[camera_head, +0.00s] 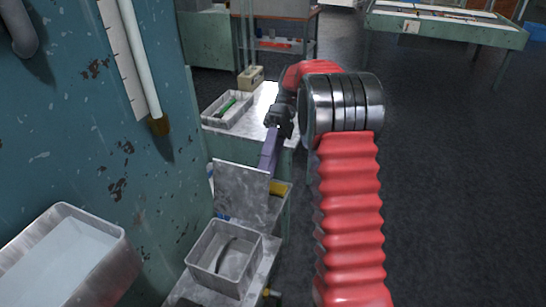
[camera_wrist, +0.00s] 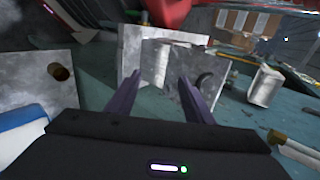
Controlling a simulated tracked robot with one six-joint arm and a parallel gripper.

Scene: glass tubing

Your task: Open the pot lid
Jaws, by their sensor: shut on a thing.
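The pot is a square grey metal box (camera_head: 191,260) low in the middle of the camera_head view, with its top uncovered. A dark curved shape shows inside it. The lid, a flat grey metal plate (camera_head: 238,193), stands steeply tilted at the pot's far side. My gripper (camera_head: 267,167) has purple fingers that reach the lid's upper right edge, and it is shut on the lid. In the camera_wrist view the two fingers (camera_wrist: 159,76) extend to a grey metal plate that appears to be the lid. Their exact contact is hard to make out there.
A scratched teal wall or cabinet (camera_head: 160,190) stands close on the left, with a pale pipe (camera_head: 138,55). A metal basin (camera_head: 115,262) is at lower left. Open dark floor (camera_head: 450,200) is at right.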

